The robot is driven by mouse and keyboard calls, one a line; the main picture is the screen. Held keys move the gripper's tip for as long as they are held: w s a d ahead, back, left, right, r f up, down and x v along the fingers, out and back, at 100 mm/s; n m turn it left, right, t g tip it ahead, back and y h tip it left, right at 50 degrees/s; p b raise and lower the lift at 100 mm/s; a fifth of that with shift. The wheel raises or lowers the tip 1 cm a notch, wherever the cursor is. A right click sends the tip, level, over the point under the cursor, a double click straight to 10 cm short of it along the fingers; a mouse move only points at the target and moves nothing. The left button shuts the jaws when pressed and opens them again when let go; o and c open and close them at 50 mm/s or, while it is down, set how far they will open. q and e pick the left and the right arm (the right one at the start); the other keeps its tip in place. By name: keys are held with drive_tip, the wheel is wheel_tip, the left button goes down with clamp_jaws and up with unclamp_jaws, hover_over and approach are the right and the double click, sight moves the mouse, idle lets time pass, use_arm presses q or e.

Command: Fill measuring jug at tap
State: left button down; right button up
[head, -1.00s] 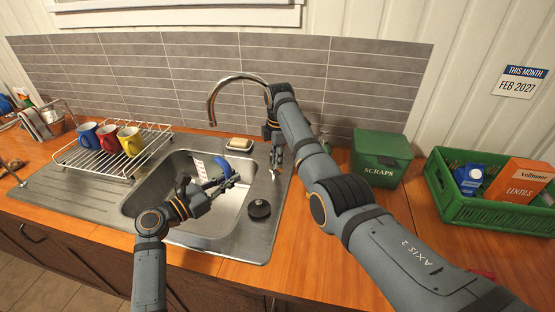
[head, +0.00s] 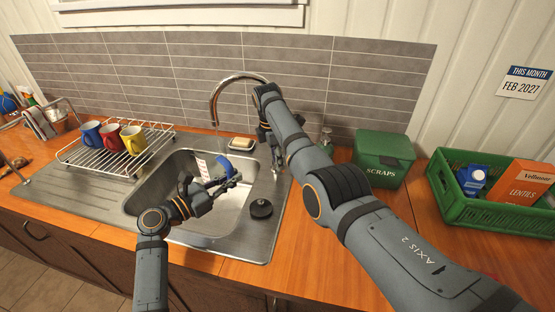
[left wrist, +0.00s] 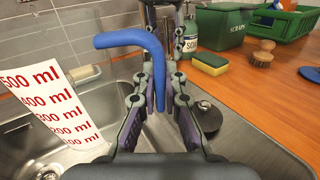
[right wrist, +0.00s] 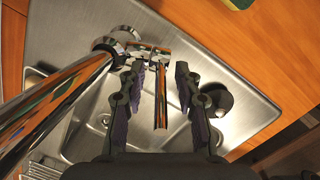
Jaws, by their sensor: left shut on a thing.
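The measuring jug (head: 202,168) is clear, with a red millilitre scale and a blue handle. It is over the sink, and its scale (left wrist: 50,110) shows large in the left wrist view. My left gripper (head: 234,182) is shut on the blue handle (left wrist: 125,40). The chrome tap (head: 212,105) arches over the sink from the back. My right gripper (right wrist: 158,85) is open, with its fingers on either side of the tap's chrome lever (right wrist: 161,105) and gaps showing. I see no water running. The jug's inside is not clear to me.
The steel sink (head: 262,235) has a black plug (head: 261,208) on its right ledge. A sponge (left wrist: 209,63), soap bottle (left wrist: 190,40) and brush (left wrist: 262,55) are near the tap. A rack (head: 75,158) with mugs stands left; a green scraps bin (head: 383,158) stands right.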

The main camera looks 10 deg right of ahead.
wheel_tip(320, 180, up, 12)
drive_tip(key=a, duration=0.1)
drive_tip(key=shift+s+a, duration=0.3)
drive_tip(key=shift+f, duration=0.1)
